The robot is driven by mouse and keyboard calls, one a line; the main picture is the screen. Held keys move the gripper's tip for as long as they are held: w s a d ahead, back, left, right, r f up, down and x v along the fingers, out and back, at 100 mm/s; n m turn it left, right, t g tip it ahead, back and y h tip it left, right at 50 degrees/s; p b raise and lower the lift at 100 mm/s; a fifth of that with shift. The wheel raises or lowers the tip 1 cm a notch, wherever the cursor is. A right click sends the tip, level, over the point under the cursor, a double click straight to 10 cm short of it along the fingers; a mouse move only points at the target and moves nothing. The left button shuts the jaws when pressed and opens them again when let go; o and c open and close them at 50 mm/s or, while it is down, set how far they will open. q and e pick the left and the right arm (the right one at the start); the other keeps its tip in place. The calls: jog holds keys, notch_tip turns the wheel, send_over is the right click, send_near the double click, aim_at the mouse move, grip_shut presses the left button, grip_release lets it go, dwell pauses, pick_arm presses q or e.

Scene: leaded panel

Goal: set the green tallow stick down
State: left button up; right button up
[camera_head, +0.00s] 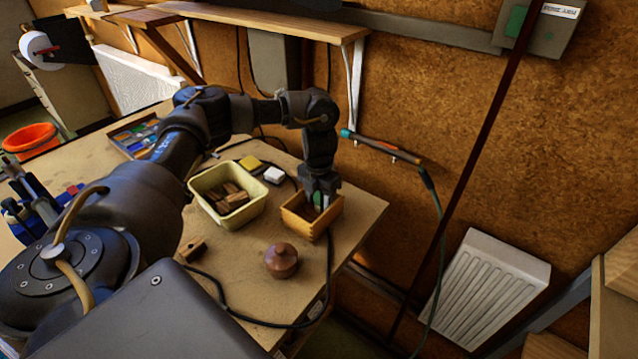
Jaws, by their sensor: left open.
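My left gripper (318,205) points down into a small open wooden box (308,226) near the right edge of the workbench. Its fingers are open. The green tallow stick (317,199) shows as a small green patch between the fingers, at the box. Most of it is hidden by the fingers and the box wall, so I cannot tell whether it touches the box floor. My right gripper is out of view.
A pale yellow tub (246,215) of brown pieces stands left of the box. A round brown pot (281,261) and a black cable are in front.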

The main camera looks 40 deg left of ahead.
pick_arm(q)
notch_tip(320, 180, up, 11)
jog(key=shift+r, duration=0.1)
dwell(0.3)
dwell(0.4)
notch_tip(320, 180, down, 11)
jog(key=shift+r, duration=0.1)
jog(key=shift+f, duration=0.9)
jog(key=shift+r, duration=0.2)
